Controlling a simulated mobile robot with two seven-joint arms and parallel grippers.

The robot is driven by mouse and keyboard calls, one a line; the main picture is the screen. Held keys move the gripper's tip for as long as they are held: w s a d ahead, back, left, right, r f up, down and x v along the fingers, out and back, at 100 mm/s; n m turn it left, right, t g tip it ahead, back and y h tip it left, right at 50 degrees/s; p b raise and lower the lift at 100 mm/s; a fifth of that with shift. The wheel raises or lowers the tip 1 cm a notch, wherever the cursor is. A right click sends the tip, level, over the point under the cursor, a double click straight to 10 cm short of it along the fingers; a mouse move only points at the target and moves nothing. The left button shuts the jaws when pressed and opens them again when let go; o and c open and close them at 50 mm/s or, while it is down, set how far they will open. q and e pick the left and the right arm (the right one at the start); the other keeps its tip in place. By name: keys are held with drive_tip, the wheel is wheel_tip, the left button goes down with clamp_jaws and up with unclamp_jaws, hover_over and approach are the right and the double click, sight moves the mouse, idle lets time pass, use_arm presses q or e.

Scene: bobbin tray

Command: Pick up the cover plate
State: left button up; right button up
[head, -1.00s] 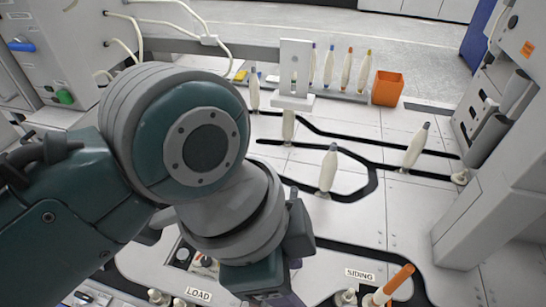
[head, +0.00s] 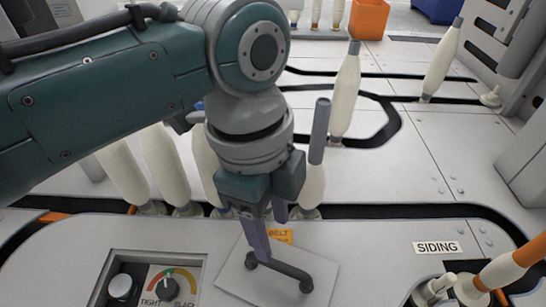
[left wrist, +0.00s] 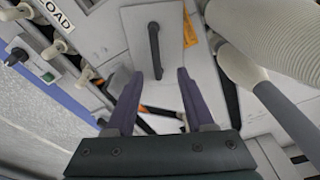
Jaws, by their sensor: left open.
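The cover plate (head: 235,277) is a flat light-grey plate with a black bar handle (head: 280,270), lying on the white panel at the lower middle of the head view. It also shows in the left wrist view (left wrist: 178,45), its handle (left wrist: 154,50) ahead of the fingers. My left gripper (head: 268,235) points down over the plate. Its purple fingers are apart and empty, close to the handle's left end in the head view. In the wrist view the handle stands just beyond and between the fingertips (left wrist: 154,75), not clasped. Whether a finger touches it I cannot tell. My right gripper is not in view.
White bobbins (head: 346,92) stand around the black track, several close behind my left gripper. A recess with a tension dial (head: 168,286) lies left of the plate. An orange-tipped bobbin (head: 505,268) and pegs stand at the right by the SIDING label (head: 437,247).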

sight(278, 264)
use_arm(q)
drive_tip(key=f+b, duration=0.2)
drive_tip(key=f, duration=0.1)
drive_tip(key=d+f, duration=0.1)
drive_tip(key=shift+s+f+b, duration=0.15)
drive_tip(key=shift+s+b, duration=0.2)
drive_tip(key=shift+b, duration=0.05)
drive_tip(key=f+b, duration=0.5)
drive_tip(key=shift+s+f, duration=0.15)
drive_tip(key=shift+s, duration=0.1)
drive_tip(key=shift+c, duration=0.2)
clamp_jaws()
drive_tip(key=shift+r, duration=0.2)
idle(0.3)
